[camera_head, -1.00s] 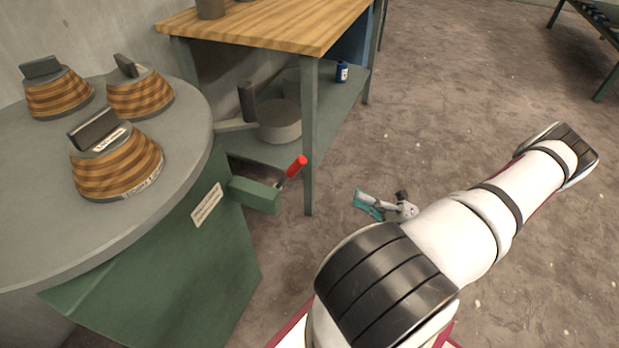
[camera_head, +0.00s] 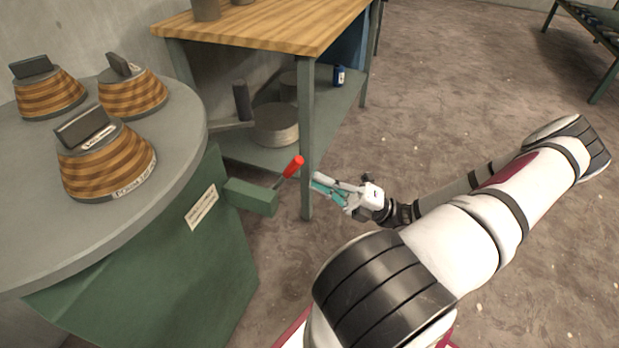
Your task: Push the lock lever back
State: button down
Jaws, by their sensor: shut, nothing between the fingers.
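The lock lever (camera_head: 291,168) is a short rod with a red handle. It sticks up and to the right out of a green box (camera_head: 250,196) on the side of the green machine base. My gripper (camera_head: 316,185) is just right of and slightly below the red handle, with a small gap showing between them in the picture. Its teal and white fingers point left toward the lever. The fingers are shut and hold nothing. How far apart in depth the fingers and lever are, I cannot tell.
A round grey table (camera_head: 185,150) with several striped wooden bowl-like pieces (camera_head: 106,160) stands at the left. A wooden-topped workbench (camera_head: 270,28) stands behind the lever, its front leg (camera_head: 307,120) close to my gripper.

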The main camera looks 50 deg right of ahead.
aim_at(299, 164)
jog(key=shift+b+x, duration=0.4)
jog(key=shift+x, duration=1.25)
jog(key=shift+r+p, duration=0.15)
jog(key=shift+p, duration=0.25)
jog(key=shift+w+r+h+p, duration=0.15)
jog(key=shift+h+p, duration=0.15)
jog(key=shift+p, duration=0.25)
jog(key=shift+w+a+r+p, duration=0.1)
jog(key=shift+w+p, duration=0.05)
jog(key=shift+p, duration=0.3)
jog(key=r+g+p, duration=0.1)
jog(key=p, duration=0.2)
jog(key=w+r+m+g+h+p, duration=0.1)
jog(key=p, duration=0.2)
jog(key=shift+w+a, duration=0.25)
jog(key=shift+a, duration=0.1)
jog(key=w+g+h+p, duration=0.1)
jog(key=p, duration=0.2)
jog(key=w+r+g+h+p, duration=0.1)
jog(key=p, duration=0.2)
jog(key=shift+w+a+m, duration=0.1)
jog(key=shift+a+m, duration=0.2)
jog(key=shift+a, duration=0.1)
jog(key=w+a+m+g+h+p, duration=0.1)
jog(key=w+a+g+h+p, duration=0.1)
jog(key=w+g+p, duration=0.3)
jog(key=shift+w+a+g+h+p, duration=0.3)
jog(key=shift+w+h+p, duration=0.6)
jog(key=shift+p, duration=1.1)
